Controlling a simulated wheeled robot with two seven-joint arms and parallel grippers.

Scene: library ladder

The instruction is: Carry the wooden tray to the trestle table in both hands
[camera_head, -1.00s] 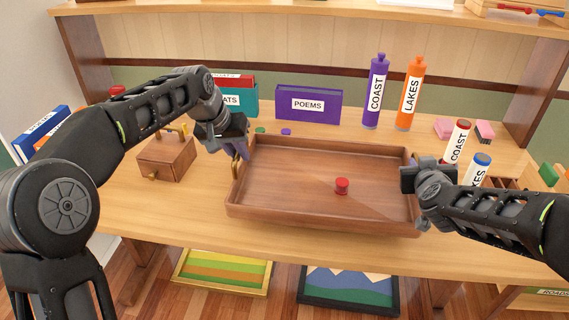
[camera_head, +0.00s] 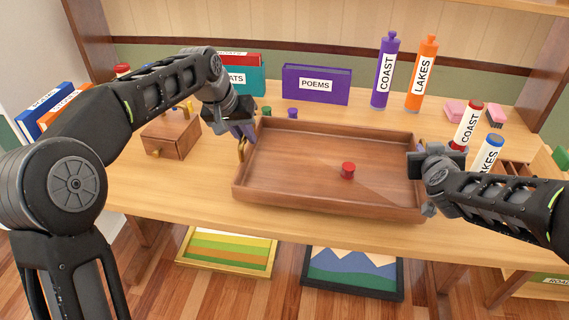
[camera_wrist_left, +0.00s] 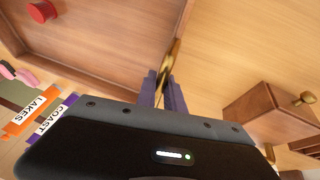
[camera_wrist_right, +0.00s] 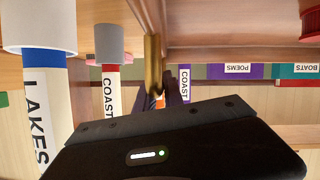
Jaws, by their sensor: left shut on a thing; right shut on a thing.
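The wooden tray (camera_head: 300,200) is brown and shallow, with raised walls and a brass handle at each end. It appears level, at or just above the wooden worktop; I cannot tell whether it touches. A small red knob-like piece (camera_head: 347,170) is inside it, right of centre. My left gripper (camera_head: 243,135) is shut on the left handle, and the brass shows between its fingers in the left wrist view (camera_wrist_left: 163,90). My right gripper (camera_head: 424,165) is shut on the right handle, which shows in the right wrist view (camera_wrist_right: 153,65). I cannot identify a separate trestle table.
A small drawer box (camera_head: 170,135) stands left of the tray. A purple POEMS box (camera_head: 315,84) and tall COAST (camera_head: 385,75) and LAKES (camera_head: 421,78) tubes stand behind. Shorter labelled tubes (camera_head: 489,155) stand close by my right gripper. Two framed pictures (camera_head: 352,272) lie below the worktop's front edge.

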